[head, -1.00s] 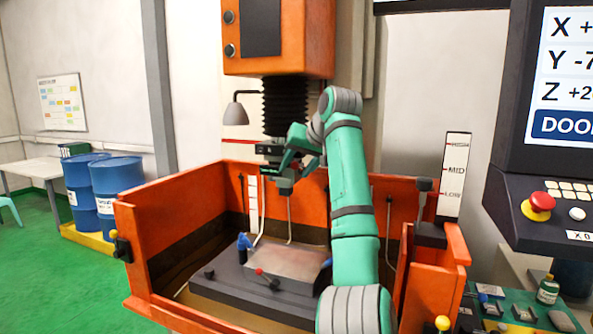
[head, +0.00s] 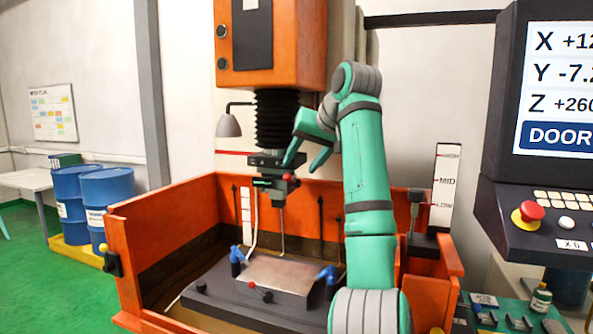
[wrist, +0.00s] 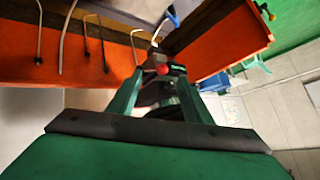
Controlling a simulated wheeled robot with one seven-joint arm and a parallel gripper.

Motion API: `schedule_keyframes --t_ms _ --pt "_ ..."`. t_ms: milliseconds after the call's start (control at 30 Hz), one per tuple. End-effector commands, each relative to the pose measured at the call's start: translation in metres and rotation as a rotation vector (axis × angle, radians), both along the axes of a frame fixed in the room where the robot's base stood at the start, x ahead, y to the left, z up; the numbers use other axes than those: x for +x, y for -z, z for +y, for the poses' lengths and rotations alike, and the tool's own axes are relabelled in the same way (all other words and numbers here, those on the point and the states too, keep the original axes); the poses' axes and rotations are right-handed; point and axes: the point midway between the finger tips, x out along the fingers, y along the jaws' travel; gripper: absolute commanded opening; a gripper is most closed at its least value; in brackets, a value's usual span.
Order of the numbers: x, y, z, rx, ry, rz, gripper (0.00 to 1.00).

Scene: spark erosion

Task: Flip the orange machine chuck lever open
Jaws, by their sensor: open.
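The orange machine's head (head: 290,50) carries a black bellows (head: 277,118) with the dark chuck (head: 268,168) below it. A red-knobbed lever (head: 289,177) sticks out at the chuck's right side. An electrode rod hangs below the chuck. My gripper (head: 303,166) is open just right of and above the red knob, its fingers pointing down-left. In the wrist view the open fingers (wrist: 157,98) lie on either side of the red knob and chuck, with nothing held. Contact with the lever cannot be told.
The orange tank walls (head: 150,225) surround a dark bed with a metal block (head: 275,275) held by blue-handled clamps (head: 327,274). A lamp (head: 229,123) hangs behind left. The control panel (head: 545,190) stands at the right. Blue barrels (head: 108,190) stand far left.

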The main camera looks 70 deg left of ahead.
Motion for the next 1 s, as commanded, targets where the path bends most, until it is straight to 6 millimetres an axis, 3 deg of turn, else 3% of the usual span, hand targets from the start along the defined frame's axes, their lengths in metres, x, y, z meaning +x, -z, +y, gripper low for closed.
schedule_keyframes --t_ms 400,567,600,700,800,867,1000 --pt "0.001 -0.006 -0.007 -0.001 0.0 0.0 0.46" --pt "0.01 0.006 -0.003 0.001 0.017 -0.028 0.07" --pt "0.017 0.017 0.001 -0.001 0.028 -0.052 0.0" --pt "0.03 0.053 0.017 -0.005 0.039 -0.162 0.0" --pt "0.023 0.106 0.046 -0.029 -0.014 -0.361 0.0" --pt "0.004 0.14 0.067 -0.051 -0.089 -0.522 0.0" --pt "-0.069 0.217 0.111 -0.103 -0.337 -0.932 0.0"
